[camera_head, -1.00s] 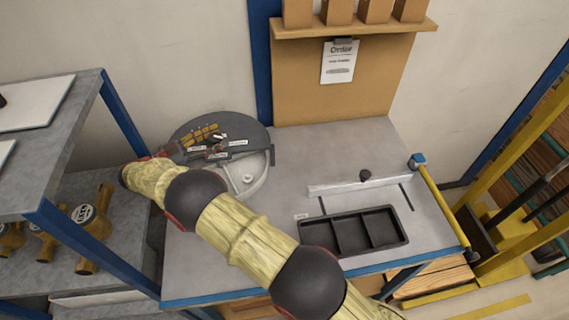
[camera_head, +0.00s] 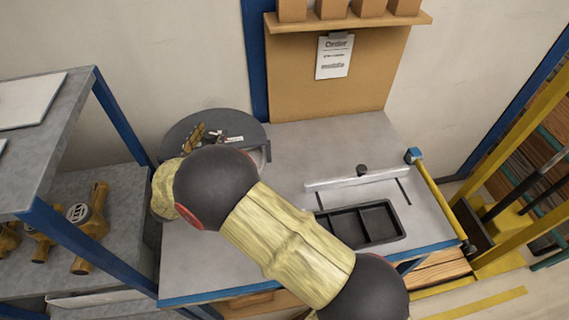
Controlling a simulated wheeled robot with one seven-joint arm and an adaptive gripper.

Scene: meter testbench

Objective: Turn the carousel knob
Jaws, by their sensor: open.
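The carousel (camera_head: 250,125) is a dark grey round disc at the back left of the bench, with small brass-coloured parts and white labels on it. Its front and left parts are hidden behind my arm. A lighter grey edge shows at its right. No carousel knob can be made out now. My arm crosses from the lower right up to the carousel, and its large black joint covers the area in front of the disc. My gripper is hidden behind the arm, so its place relative to the knob cannot be seen.
A black compartment tray (camera_head: 403,226) lies on the bench (camera_head: 310,140), below a white rail (camera_head: 335,184) and a small black knob (camera_head: 362,170). A grey shelf (camera_head: 75,120) with brass meters (camera_head: 92,225) stands left. A yellow bar (camera_head: 440,200) borders the bench's right.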

